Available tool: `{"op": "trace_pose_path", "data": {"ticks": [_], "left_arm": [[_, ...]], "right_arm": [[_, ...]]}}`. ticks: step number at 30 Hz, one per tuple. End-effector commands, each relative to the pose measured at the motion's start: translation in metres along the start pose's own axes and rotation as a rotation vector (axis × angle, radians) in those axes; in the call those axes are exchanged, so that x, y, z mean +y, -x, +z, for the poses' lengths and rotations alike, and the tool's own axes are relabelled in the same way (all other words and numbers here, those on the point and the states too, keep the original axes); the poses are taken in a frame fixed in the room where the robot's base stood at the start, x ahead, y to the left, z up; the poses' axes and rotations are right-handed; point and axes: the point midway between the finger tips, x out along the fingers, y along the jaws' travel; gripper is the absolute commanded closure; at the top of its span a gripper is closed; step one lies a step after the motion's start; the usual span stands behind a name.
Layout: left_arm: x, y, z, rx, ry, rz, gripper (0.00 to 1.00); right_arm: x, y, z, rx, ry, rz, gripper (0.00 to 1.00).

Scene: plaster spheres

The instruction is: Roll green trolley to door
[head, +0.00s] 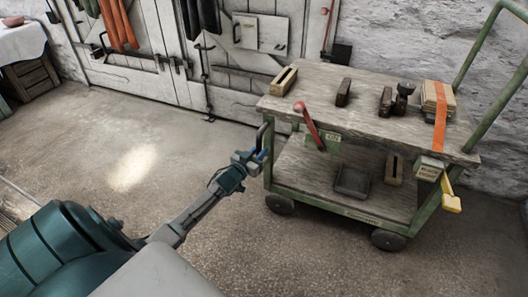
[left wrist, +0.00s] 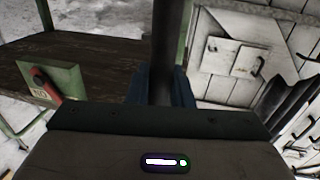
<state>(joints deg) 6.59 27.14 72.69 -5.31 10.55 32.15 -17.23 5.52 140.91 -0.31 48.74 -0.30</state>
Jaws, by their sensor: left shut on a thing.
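The green trolley (head: 345,130) stands at the right in the head view, with a wooden top deck, a lower shelf and dark wheels. My left gripper (head: 260,157) is at the trolley's near left corner, shut on a dark upright handle bar (head: 264,138). In the left wrist view the handle bar (left wrist: 165,50) rises between the blue fingertips, and part of the trolley (left wrist: 85,58) shows at the left. The white plank door (head: 140,62) is behind, at the upper left, and appears shut. My right gripper is not in view.
On the top deck are a wooden box (head: 285,80), dark tools (head: 386,100) and a strapped stack (head: 437,105). The floor (head: 125,150) left of the trolley is clear. A clothed table (head: 25,55) stands far left.

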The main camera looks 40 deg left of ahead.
Motion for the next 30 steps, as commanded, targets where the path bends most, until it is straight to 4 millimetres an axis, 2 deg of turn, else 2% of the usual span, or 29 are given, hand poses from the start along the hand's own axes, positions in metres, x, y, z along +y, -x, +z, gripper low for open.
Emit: {"op": "trace_pose_path", "data": {"ticks": [16, 17, 19, 30], "left_arm": [[-0.0074, 0.0021, 0.0007, -0.004, -0.001, -0.002, 1.0], [-0.0075, 0.0022, 0.0007, -0.004, -0.001, -0.002, 0.74], [-0.0071, 0.0021, 0.0008, -0.004, -0.001, -0.002, 0.61], [-0.0055, 0.0017, 0.0004, -0.002, 0.001, -0.001, 0.61]], "right_arm": [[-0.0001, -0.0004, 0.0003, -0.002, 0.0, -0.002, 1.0], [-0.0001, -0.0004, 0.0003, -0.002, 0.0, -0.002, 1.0], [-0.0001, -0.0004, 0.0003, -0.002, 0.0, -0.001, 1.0], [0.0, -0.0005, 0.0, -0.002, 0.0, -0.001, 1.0]]}}
